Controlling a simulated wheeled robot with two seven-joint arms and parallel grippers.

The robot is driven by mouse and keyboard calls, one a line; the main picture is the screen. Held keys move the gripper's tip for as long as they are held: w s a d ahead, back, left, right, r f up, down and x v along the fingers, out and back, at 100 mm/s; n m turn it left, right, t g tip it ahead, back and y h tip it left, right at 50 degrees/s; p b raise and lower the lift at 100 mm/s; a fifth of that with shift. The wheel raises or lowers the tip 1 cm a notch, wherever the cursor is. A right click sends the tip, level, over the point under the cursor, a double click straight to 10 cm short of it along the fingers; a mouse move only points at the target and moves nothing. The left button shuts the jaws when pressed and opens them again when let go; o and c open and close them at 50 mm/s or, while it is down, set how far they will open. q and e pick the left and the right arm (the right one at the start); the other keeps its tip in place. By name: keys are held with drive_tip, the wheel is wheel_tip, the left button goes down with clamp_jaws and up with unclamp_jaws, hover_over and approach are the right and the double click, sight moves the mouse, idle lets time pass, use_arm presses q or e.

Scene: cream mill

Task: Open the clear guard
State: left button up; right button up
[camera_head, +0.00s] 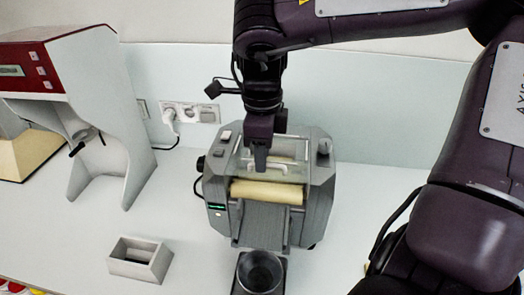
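The grey mill (319,205) stands on the white counter, with a cream roller (268,192) across its front. The clear guard (291,170) lies over the roller area between the side housings and appears closed. A pale bar-shaped handle (296,187) shows on it. My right gripper (260,168) points down from above, with its fingertips over the guard, close to the handle. I cannot tell whether it touches the handle or how far its fingers are apart. The gripper hides part of the guard. My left gripper is not in view.
A dark cup (261,272) stands in front of the mill's chute (263,222). A grey open box (140,260) is at front left. A red and white machine (95,85) stands at the left. A wall socket (190,112) is behind. Counter right of the mill is clear.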

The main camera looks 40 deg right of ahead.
drive_tip(key=shift+f, duration=0.2)
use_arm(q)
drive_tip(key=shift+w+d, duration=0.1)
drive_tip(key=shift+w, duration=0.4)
use_arm(e)
drive_tip(key=shift+s+a, duration=0.1)
drive_tip(key=shift+c, duration=0.2)
clamp_jaws()
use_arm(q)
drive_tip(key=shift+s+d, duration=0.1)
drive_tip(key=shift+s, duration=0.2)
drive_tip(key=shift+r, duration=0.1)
use_arm(e)
drive_tip(key=shift+r, duration=0.1)
